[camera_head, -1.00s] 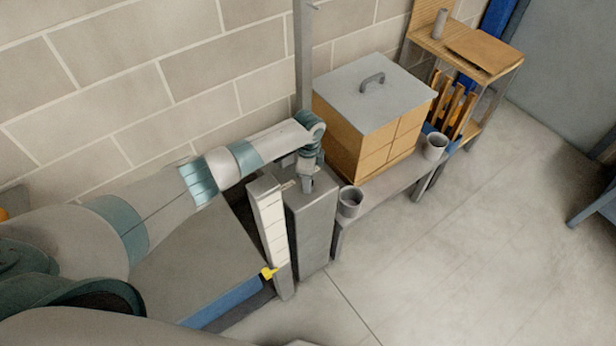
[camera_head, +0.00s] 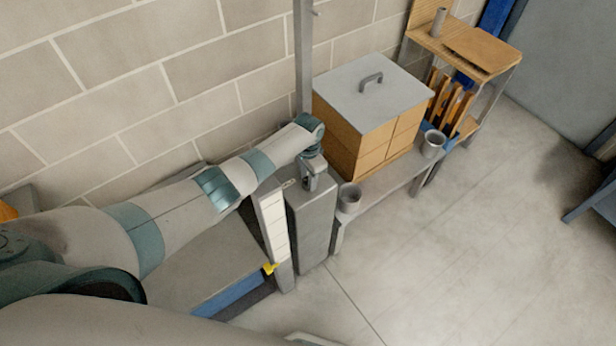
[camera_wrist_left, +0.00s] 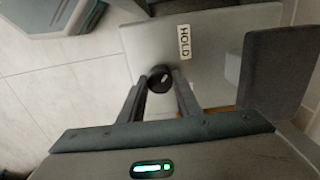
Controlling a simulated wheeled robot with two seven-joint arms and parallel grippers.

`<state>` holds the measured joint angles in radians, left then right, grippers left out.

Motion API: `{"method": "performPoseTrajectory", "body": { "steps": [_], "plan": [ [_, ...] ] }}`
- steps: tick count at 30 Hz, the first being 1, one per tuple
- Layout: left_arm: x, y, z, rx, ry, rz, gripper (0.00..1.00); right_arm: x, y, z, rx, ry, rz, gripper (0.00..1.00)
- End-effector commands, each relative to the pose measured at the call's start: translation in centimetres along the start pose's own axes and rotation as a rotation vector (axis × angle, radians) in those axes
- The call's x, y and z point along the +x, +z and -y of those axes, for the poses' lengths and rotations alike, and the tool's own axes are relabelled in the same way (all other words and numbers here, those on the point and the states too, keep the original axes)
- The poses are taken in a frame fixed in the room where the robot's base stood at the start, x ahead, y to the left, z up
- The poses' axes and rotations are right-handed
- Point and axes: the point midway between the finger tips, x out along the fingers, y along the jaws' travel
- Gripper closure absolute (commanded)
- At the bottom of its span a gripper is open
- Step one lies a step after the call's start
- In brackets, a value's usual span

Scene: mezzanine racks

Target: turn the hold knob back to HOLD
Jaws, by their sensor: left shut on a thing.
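The hold knob (camera_wrist_left: 160,80) is a small black round knob with a pale mark, on the grey top plate of a post (camera_head: 312,215). A white HOLD label (camera_wrist_left: 184,42) is on the plate beyond the knob. In the left wrist view the knob's pale mark points up and to the right, roughly toward the label. My left gripper (camera_wrist_left: 158,84) is shut on the knob, with one finger on each side. In the head view my left gripper (camera_head: 312,180) is over the post top and hides the knob. My right gripper is not in view.
A wooden box with a grey handled lid (camera_head: 366,86) stands on a bench right of the post. Two grey cups (camera_head: 349,198) (camera_head: 432,143) are near it. A white panel with a yellow tab (camera_head: 270,267) stands left of the post.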

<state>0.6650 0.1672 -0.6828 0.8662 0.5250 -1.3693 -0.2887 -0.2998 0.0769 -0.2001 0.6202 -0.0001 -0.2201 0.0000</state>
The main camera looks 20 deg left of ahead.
Motion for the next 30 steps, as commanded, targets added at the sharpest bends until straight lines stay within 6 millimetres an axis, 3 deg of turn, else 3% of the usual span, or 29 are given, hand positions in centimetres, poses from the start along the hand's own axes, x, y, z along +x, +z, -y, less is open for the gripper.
{"method": "performPoseTrajectory", "body": {
  "steps": [15, 16, 18, 30],
  "plan": [
    [-0.08, -0.07, 0.08, -0.026, -0.001, -0.002, 0.92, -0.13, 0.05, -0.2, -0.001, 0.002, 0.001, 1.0],
    [-0.08, -0.07, 0.08, -0.026, -0.001, -0.002, 0.62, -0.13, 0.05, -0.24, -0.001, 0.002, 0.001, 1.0],
    [-0.08, -0.07, 0.08, -0.026, -0.001, -0.002, 0.51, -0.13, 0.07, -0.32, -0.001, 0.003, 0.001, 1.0],
    [-0.24, -0.05, 0.04, -0.024, 0.0, -0.002, 0.51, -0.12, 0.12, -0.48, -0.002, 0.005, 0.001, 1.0]
  ]
}}
